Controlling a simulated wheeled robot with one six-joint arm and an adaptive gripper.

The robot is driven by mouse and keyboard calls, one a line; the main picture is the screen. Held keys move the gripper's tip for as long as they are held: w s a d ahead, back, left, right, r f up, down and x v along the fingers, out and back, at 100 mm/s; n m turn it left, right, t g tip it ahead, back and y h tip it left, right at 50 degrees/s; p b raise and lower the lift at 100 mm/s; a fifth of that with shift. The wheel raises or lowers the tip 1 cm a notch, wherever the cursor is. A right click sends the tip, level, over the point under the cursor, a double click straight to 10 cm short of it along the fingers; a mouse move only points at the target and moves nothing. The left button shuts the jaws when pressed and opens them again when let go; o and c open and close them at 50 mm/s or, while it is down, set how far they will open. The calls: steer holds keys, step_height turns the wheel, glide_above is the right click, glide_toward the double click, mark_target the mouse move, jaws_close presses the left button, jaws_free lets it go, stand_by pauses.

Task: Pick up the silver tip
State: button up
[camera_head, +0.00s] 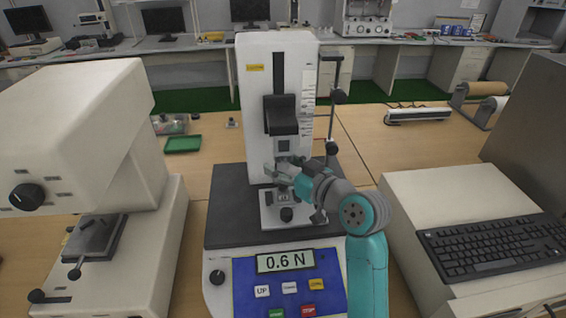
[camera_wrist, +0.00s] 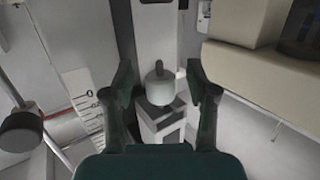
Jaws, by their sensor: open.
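The silver tip (camera_wrist: 160,88) is a short grey cylinder with a small knob on its end, in the middle of the wrist view. It sits on a pale block-like mount of the test stand. My gripper (camera_wrist: 159,75) is open, with one dark finger to each side of the tip and a visible gap on both sides. In the head view my gripper (camera_head: 275,170) is in front of the white force test stand (camera_head: 246,110), between its upper head and lower fixture. I cannot make out the tip clearly there, as my gripper covers that spot.
A lower fixture with a dark knob (camera_head: 286,214) is just under my gripper. The display (camera_head: 285,262) reads 0.6 N. A white instrument (camera_head: 80,130) stands at left, a keyboard (camera_head: 495,245) at right. A green tray (camera_head: 183,144) lies behind on the wooden table.

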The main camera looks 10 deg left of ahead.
jaws_close()
stand_by(0.6)
